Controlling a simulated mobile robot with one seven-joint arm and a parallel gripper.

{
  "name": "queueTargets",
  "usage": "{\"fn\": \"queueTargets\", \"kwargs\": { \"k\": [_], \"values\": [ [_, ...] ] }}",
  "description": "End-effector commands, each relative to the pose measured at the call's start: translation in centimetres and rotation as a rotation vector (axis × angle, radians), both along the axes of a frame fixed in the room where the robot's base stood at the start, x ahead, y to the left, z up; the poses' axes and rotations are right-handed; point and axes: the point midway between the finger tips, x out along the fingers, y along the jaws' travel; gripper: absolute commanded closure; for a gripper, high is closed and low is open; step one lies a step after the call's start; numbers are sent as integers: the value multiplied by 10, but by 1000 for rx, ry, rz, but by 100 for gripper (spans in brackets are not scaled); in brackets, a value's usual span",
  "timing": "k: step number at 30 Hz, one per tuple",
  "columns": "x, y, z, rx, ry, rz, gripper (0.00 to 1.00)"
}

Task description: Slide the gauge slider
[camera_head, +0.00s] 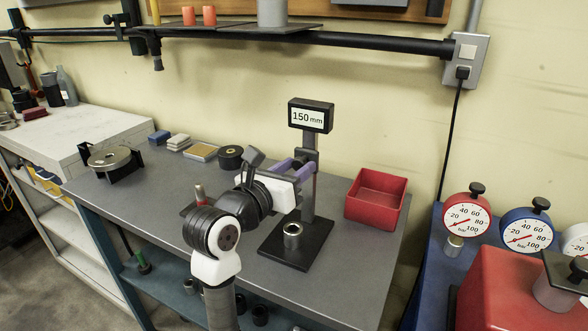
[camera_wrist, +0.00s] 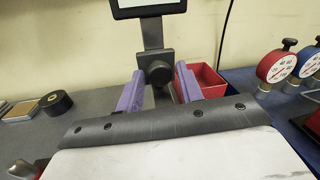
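The gauge stands on the bench as an upright grey post (camera_head: 308,197) on a dark base plate (camera_head: 290,250), with a display (camera_head: 311,116) reading 150 mm on top. The slider (camera_wrist: 155,62) is a grey block with a round dark knob on the post, below the display. In the head view it is partly hidden by my gripper (camera_head: 294,167). My gripper has purple fingers and is open. In the wrist view the fingers (camera_wrist: 159,86) stand apart on either side of the knob; I cannot tell whether they touch it.
A red open bin (camera_head: 376,198) stands close right of the gauge. A black roll (camera_head: 230,157) and small blocks lie at the back left. A round metal part (camera_head: 110,159) sits at the far left. Dial gauges (camera_head: 467,214) stand on the blue bench at right.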

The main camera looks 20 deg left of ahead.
Motion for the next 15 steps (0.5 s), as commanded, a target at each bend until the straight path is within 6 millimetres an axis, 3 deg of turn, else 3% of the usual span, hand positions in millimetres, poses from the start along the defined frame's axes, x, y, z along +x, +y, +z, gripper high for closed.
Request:
{"fn": "queueTargets", "kwargs": {
  "k": [3, 11, 15],
  "values": [
    [0, 0, 0, -1, 1, 0, 52],
    [-1, 1, -1, -1, 1, 1, 52],
    [-13, 6, -2, 0, 0, 4, 52]
  ]
}}
